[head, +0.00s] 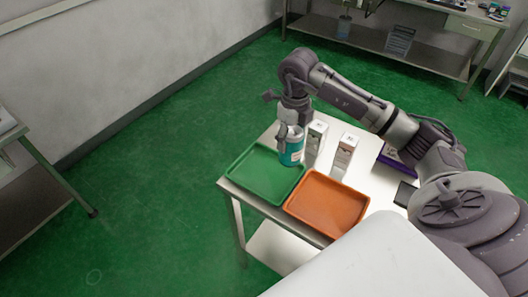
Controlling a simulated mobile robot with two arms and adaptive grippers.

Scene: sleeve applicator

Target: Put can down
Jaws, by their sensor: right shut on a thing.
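A teal can (290,152) with a white band is at the back edge of the green tray (240,192), near its right corner. My right gripper (286,137) points down from above and is shut on the can. The can is upright or nearly so. I cannot tell whether its base touches the tray or the table. My left gripper is not in view.
An orange tray (326,204) lies to the right of the green tray. Two white boxes (316,138) (344,152) stand close to the right of the can. A purple item (392,163) lies farther right on the white table (372,181).

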